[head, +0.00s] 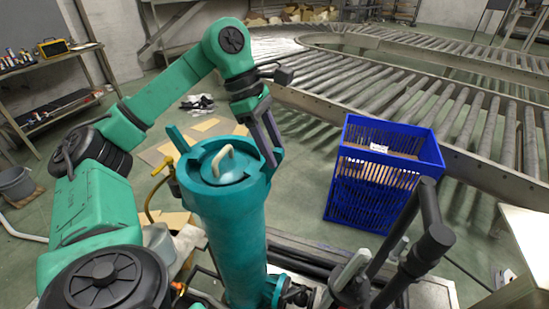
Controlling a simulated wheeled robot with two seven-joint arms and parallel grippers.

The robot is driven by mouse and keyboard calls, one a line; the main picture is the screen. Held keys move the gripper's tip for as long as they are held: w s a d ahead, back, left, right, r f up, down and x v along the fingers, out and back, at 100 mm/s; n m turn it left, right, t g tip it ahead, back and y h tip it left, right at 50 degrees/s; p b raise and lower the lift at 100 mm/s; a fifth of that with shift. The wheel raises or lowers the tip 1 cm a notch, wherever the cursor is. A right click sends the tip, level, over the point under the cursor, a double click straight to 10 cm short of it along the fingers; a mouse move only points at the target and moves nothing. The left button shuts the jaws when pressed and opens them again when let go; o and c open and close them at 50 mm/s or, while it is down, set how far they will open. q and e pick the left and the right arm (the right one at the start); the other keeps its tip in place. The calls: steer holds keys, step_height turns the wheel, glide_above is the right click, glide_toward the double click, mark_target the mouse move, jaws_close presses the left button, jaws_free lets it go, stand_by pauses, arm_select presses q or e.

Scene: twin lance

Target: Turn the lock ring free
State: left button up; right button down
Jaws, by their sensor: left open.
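A tall teal cylinder (232,240) stands upright in the middle of the head view. Its round lid (222,174) carries a pale curved handle (217,158). A teal ring (190,178) surrounds the lid, with one upright lug at the far left (178,138) and another at the right (278,157). My left gripper (270,155) reaches down from above at the ring's right side, its dark fingers open beside the right lug. I cannot tell whether they touch it or straddle it. My right gripper is not in view.
A blue slatted crate (345,190) stands right of the cylinder. A roller conveyor (390,100) curves behind it. A yellow-handled pipe fitting (158,168) is close on the cylinder's left. Dark upright tubes (432,210) stand at the lower right. A workbench (45,70) is far left.

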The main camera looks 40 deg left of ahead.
arm_select(q)
steer(key=shift+w+d+f, duration=0.1)
steer(key=shift+d+f, duration=0.1)
steer(key=shift+f, duration=0.2)
jaws_close()
stand_by(1.2)
